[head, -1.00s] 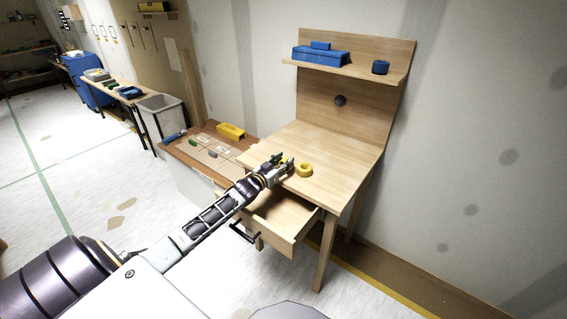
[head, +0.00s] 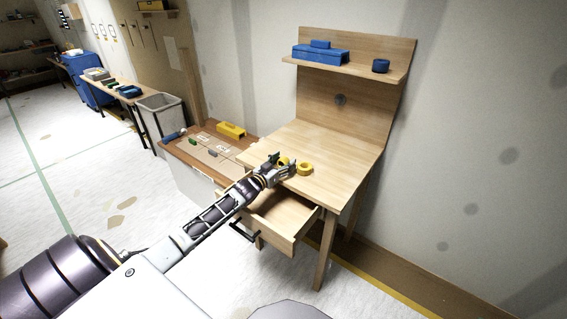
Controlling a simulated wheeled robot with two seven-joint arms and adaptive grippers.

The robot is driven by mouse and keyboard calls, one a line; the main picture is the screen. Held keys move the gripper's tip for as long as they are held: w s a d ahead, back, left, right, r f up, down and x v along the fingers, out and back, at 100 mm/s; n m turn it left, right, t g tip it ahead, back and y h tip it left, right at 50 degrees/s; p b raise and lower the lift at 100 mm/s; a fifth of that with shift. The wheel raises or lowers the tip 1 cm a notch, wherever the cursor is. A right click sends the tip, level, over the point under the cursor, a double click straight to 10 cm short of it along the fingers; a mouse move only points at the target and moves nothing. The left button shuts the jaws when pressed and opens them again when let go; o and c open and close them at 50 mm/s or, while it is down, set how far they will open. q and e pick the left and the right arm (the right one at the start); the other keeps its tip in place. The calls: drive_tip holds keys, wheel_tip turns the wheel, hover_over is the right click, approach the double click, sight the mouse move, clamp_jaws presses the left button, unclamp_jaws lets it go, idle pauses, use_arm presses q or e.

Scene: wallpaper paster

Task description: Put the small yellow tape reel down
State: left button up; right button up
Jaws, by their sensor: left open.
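A small yellow tape reel (head: 283,161) is at the left part of the wooden desk top (head: 325,150), between the fingers of my left gripper (head: 284,164) and partly hidden by them. The gripper is open. I cannot tell whether a finger still touches the reel. A larger yellow tape reel (head: 305,169) lies flat on the desk just to the right, close to the gripper. My right gripper is out of view.
The desk's drawer (head: 285,215) stands open below the gripper. A shelf (head: 350,69) above holds a blue box (head: 320,55) and a blue reel (head: 380,66). A lower brown table (head: 185,152) with a yellow block (head: 231,131) is to the left. The desk's back right is clear.

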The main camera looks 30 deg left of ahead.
use_arm(q)
drive_tip(key=shift+r, duration=0.3)
drive_tip(key=shift+s, duration=0.6)
drive_tip(key=shift+s+a+r+p, duration=0.15)
drive_tip(key=shift+s+p, duration=0.3)
drive_tip(key=shift+s, duration=1.3)
drive_tip(key=shift+s+a, duration=0.15)
drive_tip(key=shift+s, duration=1.25)
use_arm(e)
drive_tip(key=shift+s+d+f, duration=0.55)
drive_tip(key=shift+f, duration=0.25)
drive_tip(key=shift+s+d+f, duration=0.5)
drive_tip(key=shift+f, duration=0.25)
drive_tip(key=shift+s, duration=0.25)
